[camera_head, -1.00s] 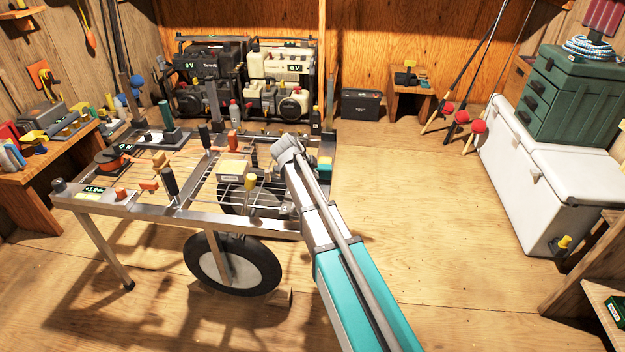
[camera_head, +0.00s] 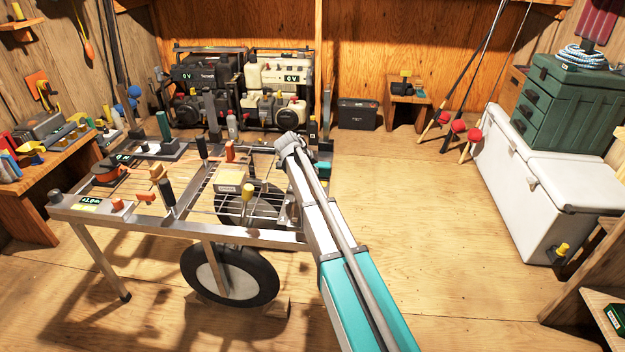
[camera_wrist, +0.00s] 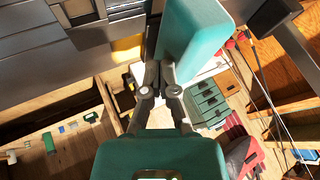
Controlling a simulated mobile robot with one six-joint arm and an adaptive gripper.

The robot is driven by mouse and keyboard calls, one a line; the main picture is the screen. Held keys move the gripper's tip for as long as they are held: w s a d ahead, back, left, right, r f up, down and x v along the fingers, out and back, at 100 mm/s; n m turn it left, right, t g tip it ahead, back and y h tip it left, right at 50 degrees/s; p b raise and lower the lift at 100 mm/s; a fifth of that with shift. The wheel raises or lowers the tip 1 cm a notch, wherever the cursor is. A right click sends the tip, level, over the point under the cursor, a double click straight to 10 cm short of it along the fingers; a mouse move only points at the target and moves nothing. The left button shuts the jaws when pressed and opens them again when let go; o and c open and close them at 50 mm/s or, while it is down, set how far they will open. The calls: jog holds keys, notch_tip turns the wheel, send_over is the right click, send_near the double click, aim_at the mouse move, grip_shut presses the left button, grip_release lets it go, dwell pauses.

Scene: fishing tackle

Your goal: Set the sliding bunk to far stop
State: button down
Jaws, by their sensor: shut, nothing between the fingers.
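A metal trailer-like frame (camera_head: 180,226) stands on a wheel at the left in the head view. It carries several dark and coloured handles, among them a dark upright one (camera_head: 168,192) and a green post (camera_head: 165,128) on a dark base. I cannot tell which part is the sliding bunk. My arm reaches to the right side of the frame and hides my gripper in the head view. In the wrist view my gripper (camera_wrist: 160,74) is shut and empty. A large teal block (camera_wrist: 192,42) stands close by its fingers; I cannot tell whether they touch.
Generators (camera_head: 205,80) stand behind. A white cooler (camera_head: 550,195) with a green tackle box (camera_head: 568,105) is at right. The floor between is clear.

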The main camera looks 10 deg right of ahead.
jog(key=w, duration=0.2)
jog(key=w+d, duration=0.1)
jog(key=w, duration=0.1)
jog(key=shift+w+d, duration=0.15)
jog(key=shift+d, duration=0.05)
jog(key=shift+s, duration=0.35)
jog(key=s, duration=0.1)
jog(key=s+a, duration=0.1)
jog(key=s, duration=0.1)
jog(key=shift+a, duration=0.1)
jog(key=p+v, duration=0.3)
jog(key=v, duration=0.1)
jog(key=shift+s, duration=0.15)
jog(key=p+v, duration=0.5)
jog(key=v, duration=0.1)
jog(key=shift+s+a, duration=0.1)
